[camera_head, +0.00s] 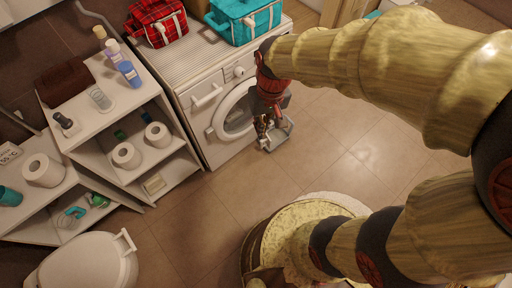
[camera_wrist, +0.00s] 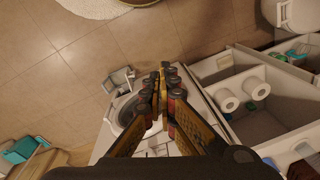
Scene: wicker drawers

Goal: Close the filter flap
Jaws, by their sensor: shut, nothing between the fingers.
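The white washing machine (camera_head: 215,150) stands against the wall in the head view, with its round door (camera_head: 214,118) on the front. A grey flap (camera_head: 283,135) sticks out low at the right of its front and looks open. In the wrist view the flap (camera_wrist: 117,82) lies left of my fingers. My gripper (camera_head: 263,125) is in front of the machine, close beside the flap in the head view. In the wrist view my gripper (camera_wrist: 163,75) is shut with its fingertips together and empty. Contact with the flap cannot be told; my arm hides part of the front.
White shelves (camera_head: 110,95) with bottles and paper rolls stand left of the machine. A red plaid bag (camera_head: 158,22) and a teal bag (camera_head: 245,20) sit on top of it. The tiled floor (camera_head: 335,140) to the right is clear. A toilet (camera_head: 85,265) is at lower left.

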